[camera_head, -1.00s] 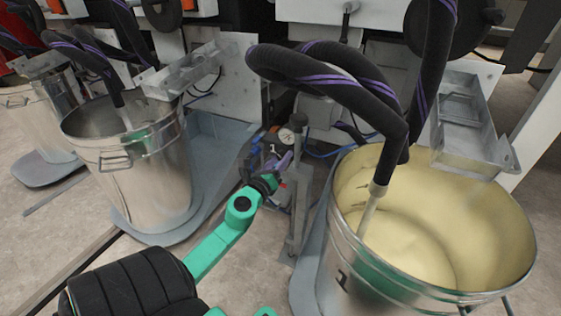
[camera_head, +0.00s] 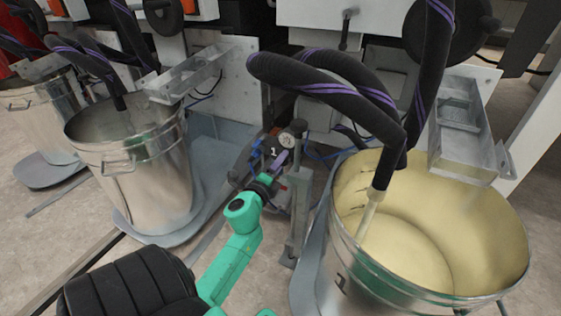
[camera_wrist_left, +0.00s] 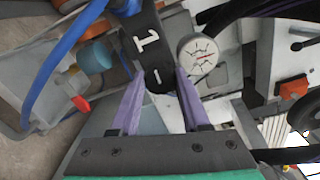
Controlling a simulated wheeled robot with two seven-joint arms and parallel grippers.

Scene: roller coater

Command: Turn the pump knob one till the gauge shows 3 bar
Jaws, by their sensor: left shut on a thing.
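The black pump knob marked "1" (camera_wrist_left: 148,42) stands between the purple fingers of my left gripper (camera_wrist_left: 157,82) in the left wrist view. My left gripper is shut on its lower part. In the head view the same knob (camera_head: 270,150) is small and partly hidden by my left gripper (camera_head: 277,160). The round white gauge (camera_wrist_left: 201,53) is just right of the knob in the wrist view, with a red needle pointing roughly right; its figures are too small to read. The gauge also shows in the head view (camera_head: 287,141). My right gripper is not in view.
A metal drum with cream-coloured inside (camera_head: 430,235) stands right of the pump, and an empty-looking metal drum (camera_head: 145,175) stands left. Thick black hoses (camera_head: 330,70) with purple stripes hang over the right drum. A grey metal post (camera_head: 299,215) stands close right of my left gripper.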

